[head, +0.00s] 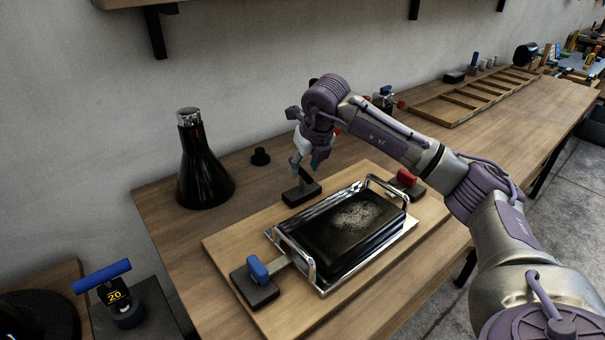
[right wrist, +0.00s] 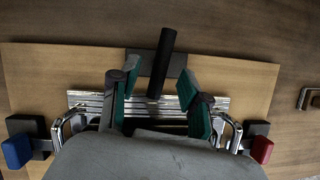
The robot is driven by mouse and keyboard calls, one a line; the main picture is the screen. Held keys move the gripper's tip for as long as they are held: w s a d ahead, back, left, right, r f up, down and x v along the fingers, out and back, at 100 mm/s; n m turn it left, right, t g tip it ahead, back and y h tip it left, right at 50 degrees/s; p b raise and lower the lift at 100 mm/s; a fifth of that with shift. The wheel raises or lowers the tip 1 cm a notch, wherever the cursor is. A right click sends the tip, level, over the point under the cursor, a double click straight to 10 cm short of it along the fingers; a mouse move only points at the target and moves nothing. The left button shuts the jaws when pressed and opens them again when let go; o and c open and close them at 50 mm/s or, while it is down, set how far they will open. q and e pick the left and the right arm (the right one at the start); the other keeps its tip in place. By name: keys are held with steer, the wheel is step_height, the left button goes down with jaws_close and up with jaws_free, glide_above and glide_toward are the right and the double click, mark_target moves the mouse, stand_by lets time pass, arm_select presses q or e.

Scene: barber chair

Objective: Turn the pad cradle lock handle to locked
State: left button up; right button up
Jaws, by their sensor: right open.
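The pad cradle is a silver tray (head: 372,251) with wire end handles, and it holds a black pad (head: 340,228). Behind it a dark block (head: 301,193) sits on the wooden board. In the right wrist view a black bar handle (right wrist: 166,50) stands at this block (right wrist: 138,62); I cannot tell its lock state. My right gripper (head: 308,165) is over the block, pointing down. In the right wrist view its teal-padded fingers (right wrist: 160,88) are open on either side of the bar's line, not closed on it. In the head view the gripper largely hides the bar.
A blue knob (head: 259,268) and a red knob (head: 407,177) sit on dark blocks at the cradle's ends. A wooden compartment tray (head: 470,98) lies farther right.

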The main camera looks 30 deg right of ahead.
steer(key=v, duration=0.7)
steer(key=shift+s+r, duration=0.2)
steer(key=shift+r, duration=0.1)
